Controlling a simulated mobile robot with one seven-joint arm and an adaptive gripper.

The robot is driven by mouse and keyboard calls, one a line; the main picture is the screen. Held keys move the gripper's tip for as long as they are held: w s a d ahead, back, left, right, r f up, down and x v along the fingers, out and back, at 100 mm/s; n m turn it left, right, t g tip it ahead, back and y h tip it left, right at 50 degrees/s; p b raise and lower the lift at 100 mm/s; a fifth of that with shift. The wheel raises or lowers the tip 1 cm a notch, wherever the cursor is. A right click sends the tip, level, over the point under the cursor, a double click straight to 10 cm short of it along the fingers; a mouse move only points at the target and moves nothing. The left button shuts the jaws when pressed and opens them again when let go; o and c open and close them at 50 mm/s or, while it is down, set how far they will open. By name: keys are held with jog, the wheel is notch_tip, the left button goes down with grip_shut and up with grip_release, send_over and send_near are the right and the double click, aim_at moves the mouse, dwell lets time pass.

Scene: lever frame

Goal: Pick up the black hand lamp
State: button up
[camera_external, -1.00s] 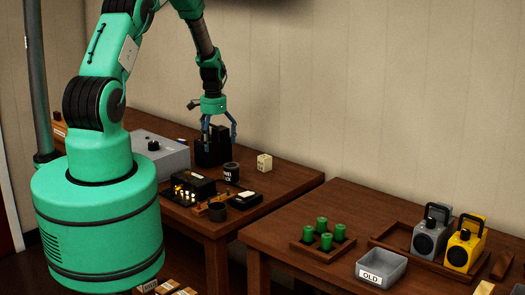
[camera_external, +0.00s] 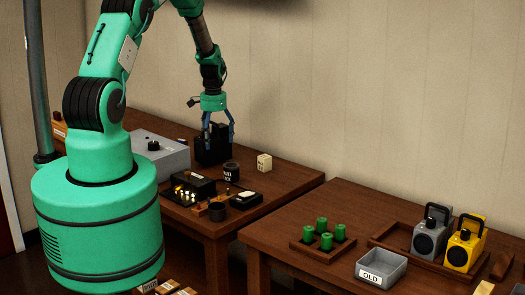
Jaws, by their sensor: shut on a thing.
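The black hand lamp (camera_external: 212,151) is a dark boxy shape at the back of the left table. My gripper (camera_external: 218,131) points down from above with its blue fingers on either side of the lamp's upper part, shut on it. The lamp looks upright. Its handle and front are hard to make out against the fingers. I cannot tell clearly whether its base touches the table.
A dark labelled cup (camera_external: 231,172) and a cream block (camera_external: 264,162) stand right of the lamp. A grey box (camera_external: 165,153) is to its left. On the right table are a grey lamp (camera_external: 429,232), a yellow lamp (camera_external: 465,245) and a tray marked OLD (camera_external: 393,266).

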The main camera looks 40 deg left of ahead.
aim_at(219, 126)
notch_tip(219, 126, up, 9)
jog(key=shift+f+b, duration=0.1)
jog(key=shift+b, duration=0.35)
dwell(0.3)
